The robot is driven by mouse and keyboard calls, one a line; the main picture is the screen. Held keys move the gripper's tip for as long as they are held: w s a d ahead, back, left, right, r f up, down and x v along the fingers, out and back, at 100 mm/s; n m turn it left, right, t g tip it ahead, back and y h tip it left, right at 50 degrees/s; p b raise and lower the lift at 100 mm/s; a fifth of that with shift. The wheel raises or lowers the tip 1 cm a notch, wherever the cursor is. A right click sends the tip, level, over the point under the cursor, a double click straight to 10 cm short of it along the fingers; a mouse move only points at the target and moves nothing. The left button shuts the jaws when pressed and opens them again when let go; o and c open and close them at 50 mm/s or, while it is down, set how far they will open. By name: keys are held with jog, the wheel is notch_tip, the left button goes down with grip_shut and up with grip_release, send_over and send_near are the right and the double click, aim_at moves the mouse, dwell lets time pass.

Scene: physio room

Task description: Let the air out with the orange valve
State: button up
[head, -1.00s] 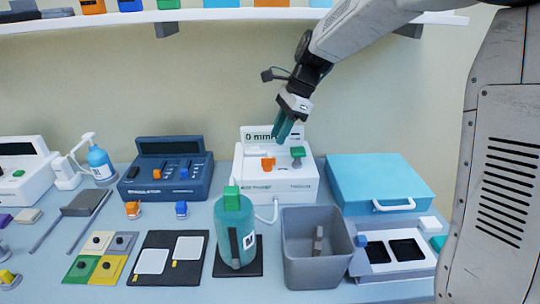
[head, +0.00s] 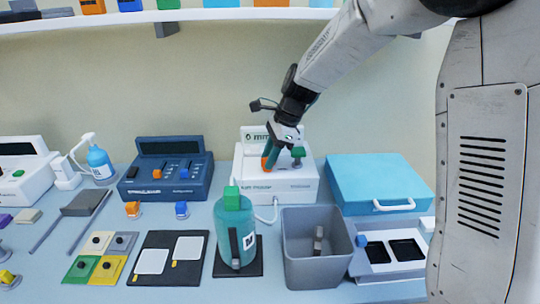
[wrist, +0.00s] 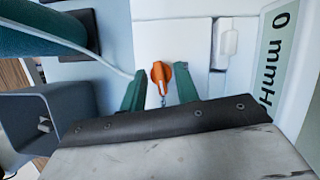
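In the head view the orange valve (head: 265,162) shows just beside the fingertips of my gripper (head: 270,160). The unit's display (wrist: 280,60) reads 0 mmHg in the wrist view. A hose (head: 268,218) runs from the unit toward the teal bottle-like cuff (head: 235,232).
A grey bin (head: 315,280) stands in front of the unit. A blue case (head: 378,180) lies to the right, and a dark blue stimulator box (head: 165,180) to the left. A shelf (head: 200,16) runs along the wall above.

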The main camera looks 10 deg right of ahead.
jog(key=c, duration=0.6)
jog(key=shift+n, duration=0.3)
jog(key=n+g, duration=0.1)
jog(key=n, duration=0.2)
jog(key=shift+w, duration=0.15)
jog(key=n+g+h, duration=0.1)
jog(key=n, duration=0.3)
jog(key=shift+w+a+g, duration=0.1)
jog(key=shift+g, duration=0.3)
jog(key=n+g+h, duration=0.1)
jog(key=n, duration=0.3)
jog(key=shift+n, duration=0.3)
jog(key=shift+w+a+n+g+h, duration=0.15)
jog(key=shift+n+h, duration=0.25)
jog(key=shift+n, duration=0.5)
jog(key=shift+s+n+g+h, duration=0.15)
jog(key=shift+n+h, duration=0.25)
jog(key=shift+n, duration=0.5)
jog(key=shift+w, duration=0.1)
